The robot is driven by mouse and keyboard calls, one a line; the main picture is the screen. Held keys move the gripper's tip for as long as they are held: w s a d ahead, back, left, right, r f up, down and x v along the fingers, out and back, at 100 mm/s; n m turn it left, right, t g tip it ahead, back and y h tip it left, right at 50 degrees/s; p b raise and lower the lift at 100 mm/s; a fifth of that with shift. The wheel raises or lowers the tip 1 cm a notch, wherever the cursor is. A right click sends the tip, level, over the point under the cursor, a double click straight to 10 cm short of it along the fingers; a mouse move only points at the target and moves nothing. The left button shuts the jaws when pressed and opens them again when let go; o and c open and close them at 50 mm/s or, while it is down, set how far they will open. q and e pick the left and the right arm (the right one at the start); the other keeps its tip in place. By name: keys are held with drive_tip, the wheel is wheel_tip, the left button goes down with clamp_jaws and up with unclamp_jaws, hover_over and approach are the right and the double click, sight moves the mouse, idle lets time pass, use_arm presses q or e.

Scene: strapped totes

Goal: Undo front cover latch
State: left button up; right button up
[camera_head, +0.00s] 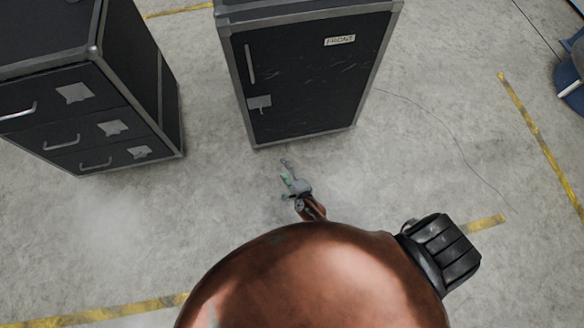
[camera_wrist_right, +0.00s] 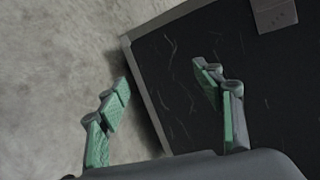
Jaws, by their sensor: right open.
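A black case with metal edges and a white FRONT label (camera_head: 340,40) stands upright at the top centre of the head view. Its front cover (camera_head: 315,85) carries a grey latch (camera_head: 260,103) at the left edge, below a long vertical handle (camera_head: 249,63). The cover also fills the right of the right wrist view (camera_wrist_right: 200,120), with a grey plate, seemingly the latch (camera_wrist_right: 274,12), at the top right. My right gripper (camera_head: 286,171) is open and empty in front of the case, short of the latch. Its green-padded fingers (camera_wrist_right: 163,82) are spread apart. My left gripper is not in view.
A black drawer case (camera_head: 75,110) with several handles stands to the left, with a floor gap between the cases. A blue object (camera_head: 572,75) is at the right edge. A thin cable (camera_head: 450,130) lies on the concrete floor, which is otherwise mostly clear.

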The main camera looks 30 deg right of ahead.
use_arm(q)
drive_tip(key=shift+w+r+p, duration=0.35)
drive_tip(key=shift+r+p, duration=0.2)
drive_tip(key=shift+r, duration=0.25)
use_arm(e)
drive_tip(key=shift+s+d+f+n+g, duration=0.15)
drive_tip(key=shift+s+f+n, duration=0.3)
drive_tip(key=shift+s, duration=0.25)
drive_tip(key=shift+s+f+n+g, duration=0.2)
drive_tip(key=shift+s+f+n, duration=0.25)
drive_tip(key=shift+s, duration=0.2)
drive_tip(key=shift+s+d+f+n+g, duration=0.15)
drive_tip(key=shift+s+f+n, duration=0.3)
drive_tip(key=shift+s, duration=0.25)
